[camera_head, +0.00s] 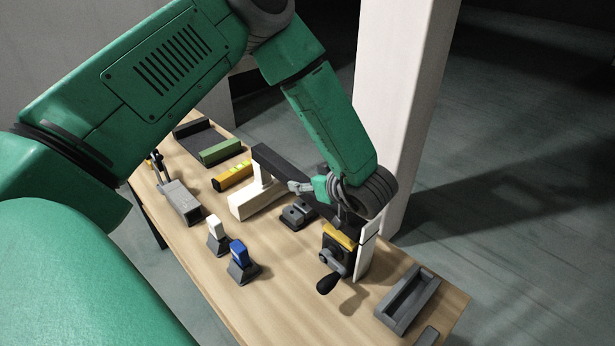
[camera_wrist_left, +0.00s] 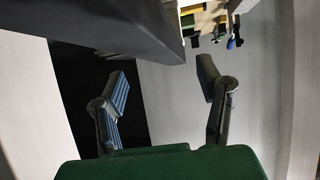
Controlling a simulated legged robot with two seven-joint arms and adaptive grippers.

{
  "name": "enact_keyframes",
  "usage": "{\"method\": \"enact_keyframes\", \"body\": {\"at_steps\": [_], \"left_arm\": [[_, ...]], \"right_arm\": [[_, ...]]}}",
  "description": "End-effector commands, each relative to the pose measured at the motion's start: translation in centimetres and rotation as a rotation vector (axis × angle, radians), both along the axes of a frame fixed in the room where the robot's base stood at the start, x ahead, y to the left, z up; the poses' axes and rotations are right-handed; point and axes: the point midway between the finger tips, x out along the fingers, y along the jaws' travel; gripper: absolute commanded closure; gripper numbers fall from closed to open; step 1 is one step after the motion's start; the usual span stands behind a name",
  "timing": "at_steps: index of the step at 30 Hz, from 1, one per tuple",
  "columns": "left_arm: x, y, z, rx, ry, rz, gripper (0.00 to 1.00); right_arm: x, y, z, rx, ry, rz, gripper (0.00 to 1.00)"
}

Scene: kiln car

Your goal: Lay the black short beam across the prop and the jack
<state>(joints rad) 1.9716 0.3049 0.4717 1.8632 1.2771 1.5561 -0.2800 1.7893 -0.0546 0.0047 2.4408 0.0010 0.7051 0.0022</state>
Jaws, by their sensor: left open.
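The black short beam (camera_head: 275,161) slants across the head view. Its upper left end lies over the white prop (camera_head: 262,180); its other end reaches toward the jack (camera_head: 338,248), which has a yellow top and black crank handle. My gripper hides that end, so contact with the jack cannot be told. My left gripper (camera_head: 316,198) is beside the beam near the jack. In the left wrist view its two fingers (camera_wrist_left: 163,72) are spread with nothing between them. A large dark surface, likely the beam (camera_wrist_left: 110,22), fills the upper left there. My right gripper is not in view.
On the wooden table (camera_head: 290,315) stand a blue-topped block (camera_head: 238,250), a white-topped block (camera_head: 216,228), a grey box (camera_head: 180,200), green (camera_head: 220,151) and yellow (camera_head: 232,176) bars, and a grey channel (camera_head: 408,300). A white pillar (camera_head: 402,90) rises behind. The front middle is clear.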

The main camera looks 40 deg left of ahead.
Motion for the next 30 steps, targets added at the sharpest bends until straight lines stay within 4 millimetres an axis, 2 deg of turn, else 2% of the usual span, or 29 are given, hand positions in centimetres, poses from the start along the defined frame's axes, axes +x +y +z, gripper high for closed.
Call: {"method": "enact_keyframes", "body": {"at_steps": [30], "left_arm": [[-0.9, -3.5, 2.0, 0.001, 0.0, -0.001, 0.4]], "right_arm": [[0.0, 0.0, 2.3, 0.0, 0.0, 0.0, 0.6]]}}
